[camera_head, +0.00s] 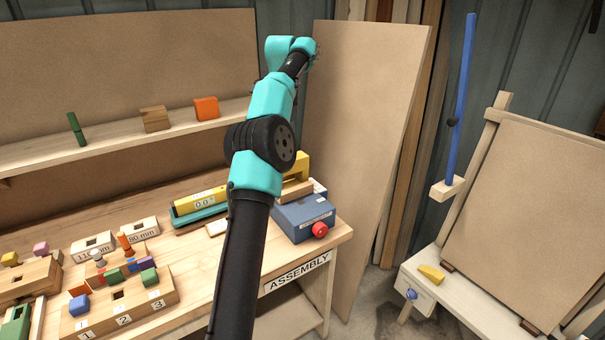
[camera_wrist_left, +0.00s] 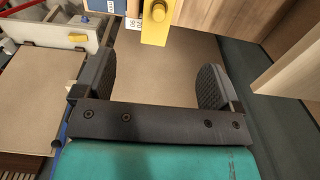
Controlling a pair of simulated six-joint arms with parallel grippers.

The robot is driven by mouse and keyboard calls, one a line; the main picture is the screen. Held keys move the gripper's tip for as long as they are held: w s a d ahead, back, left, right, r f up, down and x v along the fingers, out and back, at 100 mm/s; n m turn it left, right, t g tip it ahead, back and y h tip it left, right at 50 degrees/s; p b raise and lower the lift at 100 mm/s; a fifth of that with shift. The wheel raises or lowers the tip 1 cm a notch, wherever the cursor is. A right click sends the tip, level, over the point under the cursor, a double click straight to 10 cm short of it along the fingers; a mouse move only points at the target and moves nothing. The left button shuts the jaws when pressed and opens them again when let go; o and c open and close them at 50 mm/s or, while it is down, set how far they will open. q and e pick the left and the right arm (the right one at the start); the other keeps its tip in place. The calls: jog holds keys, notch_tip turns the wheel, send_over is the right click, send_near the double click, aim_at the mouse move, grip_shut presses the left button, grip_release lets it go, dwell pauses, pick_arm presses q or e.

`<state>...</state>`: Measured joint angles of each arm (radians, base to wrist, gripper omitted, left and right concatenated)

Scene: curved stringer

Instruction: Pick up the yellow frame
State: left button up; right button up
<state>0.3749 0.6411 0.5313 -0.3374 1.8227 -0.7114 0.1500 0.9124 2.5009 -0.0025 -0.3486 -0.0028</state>
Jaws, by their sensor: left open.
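A yellow frame-like piece (camera_head: 297,164) stands on the blue-grey box (camera_head: 303,217) at the right end of the assembly bench, partly hidden behind my arm. In the left wrist view, a yellow part with a round knob (camera_wrist_left: 155,22) shows at the top edge, cut off by the picture. My left gripper (camera_wrist_left: 156,70) is open and empty, with its two dark pads apart and the yellow part beyond the gap, not touching. In the head view the gripper's fingers are hard to make out at the arm's far end. My right gripper is not in view.
A yellow and teal tool with a display (camera_head: 200,201) lies left of my arm. Slotted blocks and coloured pegs cover the bench's left side. A large tan board (camera_head: 365,130) leans behind the bench's right end. A white-topped stand with a yellow wedge (camera_head: 431,272) is at right.

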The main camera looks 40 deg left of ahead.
pick_arm(q)
jog(key=shift+s+f, duration=0.1)
send_near(287, 175)
jog(key=a, duration=0.1)
jog(key=w+a+r, duration=0.1)
jog(key=shift+w+a+r, duration=0.2)
jog(key=shift+w+a, duration=0.05)
jog(key=shift+a, duration=0.05)
jog(key=shift+f, duration=0.65)
jog(key=shift+w+d+f, duration=0.1)
jog(key=shift+w+f, duration=0.05)
jog(key=shift+f, duration=1.2)
jog(key=shift+w+f, duration=0.15)
jog(key=shift+f, duration=1.15)
jog(key=c, duration=1.5)
jog(key=shift+r, duration=0.1)
jog(key=shift+c, duration=0.4)
